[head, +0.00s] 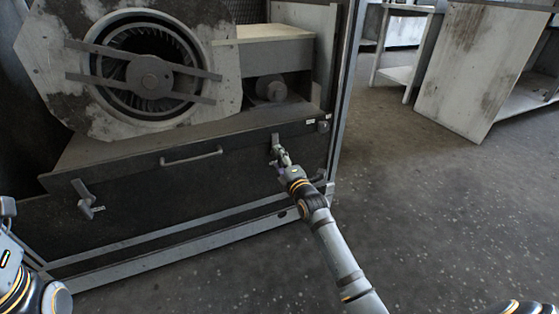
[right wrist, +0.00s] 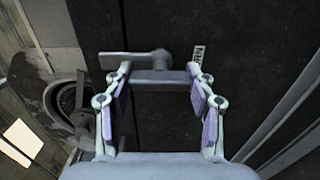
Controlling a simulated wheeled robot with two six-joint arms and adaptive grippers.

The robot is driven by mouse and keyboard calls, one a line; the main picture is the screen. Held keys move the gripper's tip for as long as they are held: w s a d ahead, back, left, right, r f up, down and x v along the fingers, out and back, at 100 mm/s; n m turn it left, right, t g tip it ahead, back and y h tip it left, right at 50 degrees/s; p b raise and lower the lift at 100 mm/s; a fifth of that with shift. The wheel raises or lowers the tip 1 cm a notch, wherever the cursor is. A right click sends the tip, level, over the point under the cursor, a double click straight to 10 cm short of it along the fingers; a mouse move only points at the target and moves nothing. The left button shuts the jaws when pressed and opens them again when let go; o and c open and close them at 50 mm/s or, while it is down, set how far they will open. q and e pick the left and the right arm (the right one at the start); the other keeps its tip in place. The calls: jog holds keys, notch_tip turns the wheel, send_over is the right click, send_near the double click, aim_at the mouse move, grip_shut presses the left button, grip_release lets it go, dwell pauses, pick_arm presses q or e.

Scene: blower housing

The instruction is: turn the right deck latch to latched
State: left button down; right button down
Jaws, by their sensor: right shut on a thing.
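The right deck latch (head: 275,142) is a small grey lever on the right part of the dark front panel. My right gripper (head: 283,158) is at this latch and partly hides it. In the right wrist view, the fingers of my right gripper (right wrist: 160,82) are shut across a grey bar of the latch (right wrist: 160,76), with one finger at each end. A flat lever arm sticks out left past the left finger. Only part of my left arm shows at the lower left of the head view, and its fingers are not visible.
A left latch (head: 86,197) and a bar handle (head: 191,157) are on the same panel (head: 140,185). The blower housing (head: 55,75) stands above on the deck. A white label (right wrist: 198,62) is beside the right latch. The floor (head: 430,200) at right is clear, with a cabinet behind.

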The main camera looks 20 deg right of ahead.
jog(key=shift+f, duration=0.1)
jog(key=shift+c, duration=2.2)
grip_release()
jog(key=shift+s, duration=0.15)
jog(key=s, duration=1.1)
jog(key=shift+s+d, duration=0.2)
jog(key=shift+s, duration=0.2)
